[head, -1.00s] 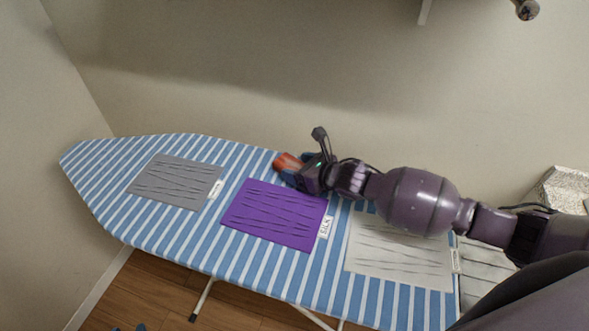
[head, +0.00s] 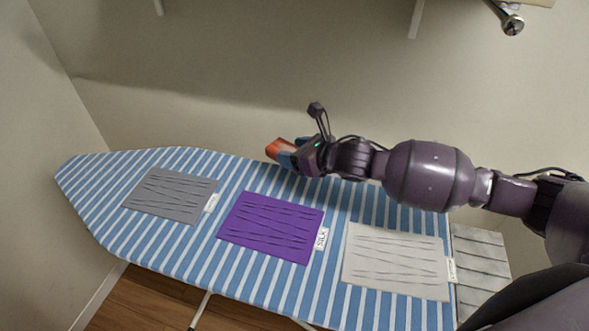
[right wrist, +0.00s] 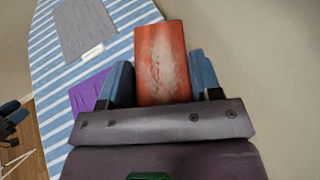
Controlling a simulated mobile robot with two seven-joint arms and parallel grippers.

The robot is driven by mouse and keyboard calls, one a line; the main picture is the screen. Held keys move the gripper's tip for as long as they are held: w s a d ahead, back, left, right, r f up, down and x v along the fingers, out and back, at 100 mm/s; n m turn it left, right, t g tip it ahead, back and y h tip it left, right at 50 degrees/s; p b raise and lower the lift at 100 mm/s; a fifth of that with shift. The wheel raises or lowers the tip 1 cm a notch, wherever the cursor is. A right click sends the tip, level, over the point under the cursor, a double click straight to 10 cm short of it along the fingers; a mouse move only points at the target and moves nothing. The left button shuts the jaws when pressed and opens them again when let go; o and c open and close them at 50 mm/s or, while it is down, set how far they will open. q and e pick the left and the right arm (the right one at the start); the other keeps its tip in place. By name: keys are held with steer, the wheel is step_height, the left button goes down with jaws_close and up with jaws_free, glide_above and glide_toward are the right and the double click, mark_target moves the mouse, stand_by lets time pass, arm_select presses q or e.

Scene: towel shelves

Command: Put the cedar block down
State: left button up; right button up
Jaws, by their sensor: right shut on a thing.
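The cedar block (head: 279,148) is a reddish-orange block with a pale worn patch on its face. My right gripper (head: 290,152) is shut on it near the far edge of the ironing board (head: 240,170). The block appears raised off the board. In the right wrist view the block (right wrist: 161,60) sticks out between the two blue fingers of my right gripper (right wrist: 163,85). What looks like my left gripper (right wrist: 10,110) shows small at the left edge of that view; its jaws are unclear.
On the blue-and-white striped board lie a grey cloth (head: 170,194), a purple cloth (head: 270,227) labelled SILK and a pale cloth (head: 395,260). Striped cover is free between them and along the far edge. The wall (head: 220,110) stands close behind.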

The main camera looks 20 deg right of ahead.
steer(key=shift+d+r+m+t+h, duration=0.7)
steer(key=shift+r+m+h, duration=0.3)
steer(key=shift+r, duration=5.1)
steer(key=s+d+f+m+h, duration=0.2)
steer(key=s+f+m+h, duration=0.2)
steer(key=s+f, duration=0.5)
steer(key=shift+s+d+f+m+t+h, duration=0.2)
steer(key=shift+s+f+m+t+h, duration=0.15)
steer(key=shift+s+h, duration=0.3)
steer(key=shift+w, duration=0.1)
